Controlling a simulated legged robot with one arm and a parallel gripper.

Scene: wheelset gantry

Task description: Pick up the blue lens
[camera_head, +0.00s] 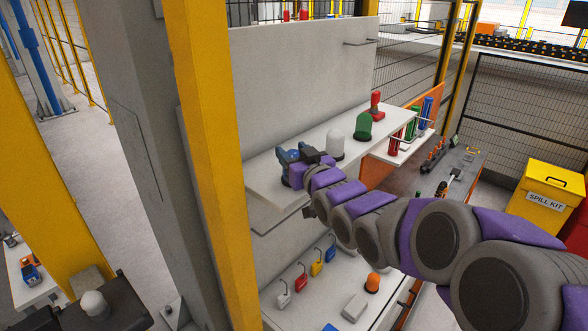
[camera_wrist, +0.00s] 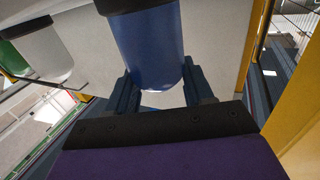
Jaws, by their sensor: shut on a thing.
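The blue lens (camera_wrist: 150,45) is a rounded blue cylinder with a black base. In the wrist view it sits between the two dark blue fingers of my gripper (camera_wrist: 158,88), which is shut on it. In the head view my gripper (camera_head: 302,158) is over the left end of the upper white shelf (camera_head: 300,180). The lens is mostly hidden there by the fingers and wrist. I cannot tell whether its base touches the shelf.
A white lens (camera_head: 335,144), a green lens (camera_head: 363,125) and a red lens (camera_head: 375,104) stand along the shelf to the right. A grey back panel (camera_head: 290,85) rises behind. A yellow post (camera_head: 212,150) stands close on the left. Colored padlocks (camera_head: 316,266) hang below.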

